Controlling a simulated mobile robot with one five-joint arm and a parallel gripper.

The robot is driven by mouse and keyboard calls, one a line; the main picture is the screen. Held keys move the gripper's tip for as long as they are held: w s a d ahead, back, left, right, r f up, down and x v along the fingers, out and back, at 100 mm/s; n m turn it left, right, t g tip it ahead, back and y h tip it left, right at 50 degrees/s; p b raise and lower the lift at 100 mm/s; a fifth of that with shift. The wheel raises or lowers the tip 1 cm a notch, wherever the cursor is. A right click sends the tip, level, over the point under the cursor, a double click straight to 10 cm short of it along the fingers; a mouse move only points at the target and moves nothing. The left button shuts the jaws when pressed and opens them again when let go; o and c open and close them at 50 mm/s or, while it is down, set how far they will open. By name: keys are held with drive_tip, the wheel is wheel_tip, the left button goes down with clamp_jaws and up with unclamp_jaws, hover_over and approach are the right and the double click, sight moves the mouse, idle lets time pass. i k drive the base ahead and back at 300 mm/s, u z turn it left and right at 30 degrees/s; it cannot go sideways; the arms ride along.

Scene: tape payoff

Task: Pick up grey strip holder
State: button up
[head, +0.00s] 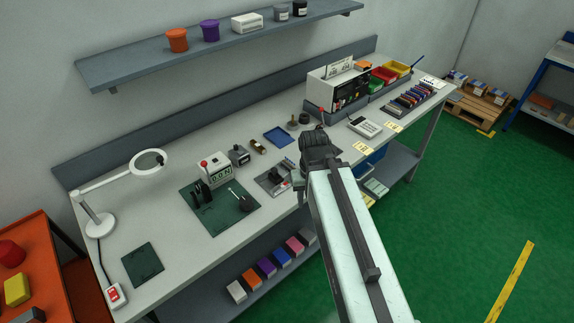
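I cannot tell for certain which thing is the grey strip holder. A dark grey rack (388,107) with a row of coloured pieces lies at the right end of the bench. A small grey tray (264,182) with black and red parts lies near the front edge, left of my gripper. A grey box (307,235) ends a row of coloured boxes on the lower shelf. My gripper (315,142) is a dark shape over the bench's front edge, at the end of my pale arm. Its fingers are too small and dark to read, and it hides some bench behind it.
A white lamp (99,222) and a green mat (218,216) with a counter device (214,170) stand on the left of the bench (165,245). A white machine (330,88) and coloured bins (399,68) stand at the back right. Green floor (470,215) is clear.

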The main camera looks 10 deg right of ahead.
sight(286, 165)
drive_tip(key=z, duration=0.85)
drive_tip(key=k, duration=1.55)
drive_tip(key=u, duration=1.45)
drive_tip(key=i, duration=1.5)
